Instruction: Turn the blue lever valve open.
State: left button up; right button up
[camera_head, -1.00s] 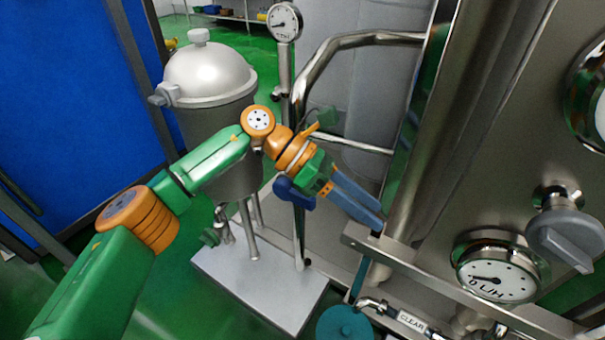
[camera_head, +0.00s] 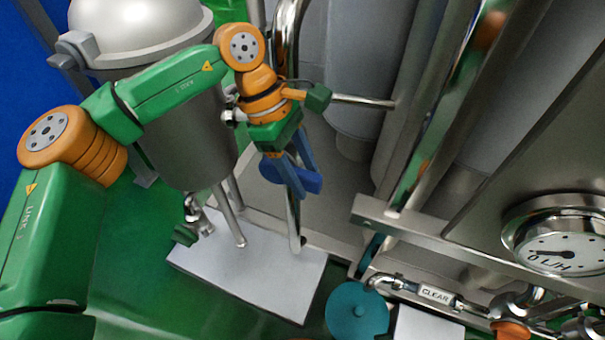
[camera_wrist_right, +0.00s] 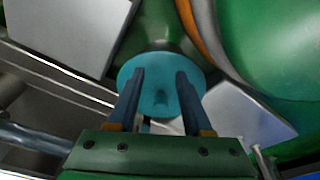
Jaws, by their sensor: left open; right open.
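The blue lever (camera_head: 309,183) sits on the upright steel pipe left of centre in the head view. My left gripper (camera_head: 304,185) points down at the lever, its two blue fingers spread apart. The fingers overlap the lever in the picture and partly hide it; I cannot tell whether they touch it. My right gripper (camera_wrist_right: 160,75) is open in the right wrist view, with nothing held between its fingers. A teal disc lies beyond its fingertips.
A domed steel vessel (camera_head: 170,120) stands left of the pipe above a pale plate (camera_head: 255,275). A teal disc (camera_head: 345,318) and a pipe labelled CLEAR (camera_head: 436,294) are at the bottom. A flow gauge (camera_head: 560,245) and steel frame bars are on the right.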

pick_arm(q)
grip_shut()
dwell(1.4)
